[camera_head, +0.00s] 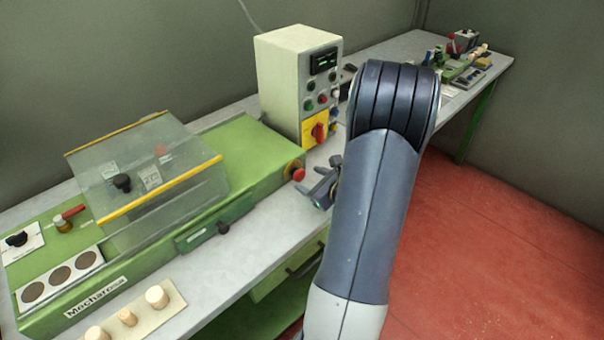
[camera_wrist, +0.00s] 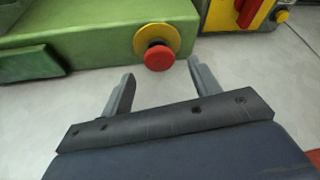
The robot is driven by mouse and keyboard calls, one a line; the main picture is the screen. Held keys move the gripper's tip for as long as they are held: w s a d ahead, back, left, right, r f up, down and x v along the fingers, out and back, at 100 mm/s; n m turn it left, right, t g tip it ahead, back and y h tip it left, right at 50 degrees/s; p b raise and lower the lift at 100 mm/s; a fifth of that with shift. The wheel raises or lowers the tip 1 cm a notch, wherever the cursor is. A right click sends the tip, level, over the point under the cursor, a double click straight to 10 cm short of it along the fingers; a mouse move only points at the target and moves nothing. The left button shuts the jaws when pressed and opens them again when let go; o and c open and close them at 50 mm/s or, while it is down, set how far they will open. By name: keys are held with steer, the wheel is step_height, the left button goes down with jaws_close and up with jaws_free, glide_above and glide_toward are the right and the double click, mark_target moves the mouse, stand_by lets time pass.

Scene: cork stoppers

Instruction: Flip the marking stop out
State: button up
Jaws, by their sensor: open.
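The green machine (camera_head: 235,150) stands on the bench with a clear, yellow-edged cover (camera_head: 150,165) on top. I cannot tell for sure which part is the marking stop. A red-handled lever on a brass-coloured base (camera_head: 66,220) sits at the machine's left end, and a black knob (camera_head: 222,227) sticks out of its front. My gripper (camera_head: 322,185) is open and empty beside the machine's right end, well away from the lever. In the wrist view my gripper (camera_wrist: 160,72) has its fingers apart, with the red stop button (camera_wrist: 158,58) on its yellow collar just beyond them.
A control cabinet (camera_head: 300,85) with a red-and-yellow switch (camera_head: 318,130) stands behind my gripper. Several corks lie on a pale board (camera_head: 170,298) at the front left. A black knob (camera_head: 17,240) is at far left. More gear stands on the far bench (camera_head: 410,48).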

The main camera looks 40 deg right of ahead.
mark_target(301, 176)
steer(key=x, duration=0.5)
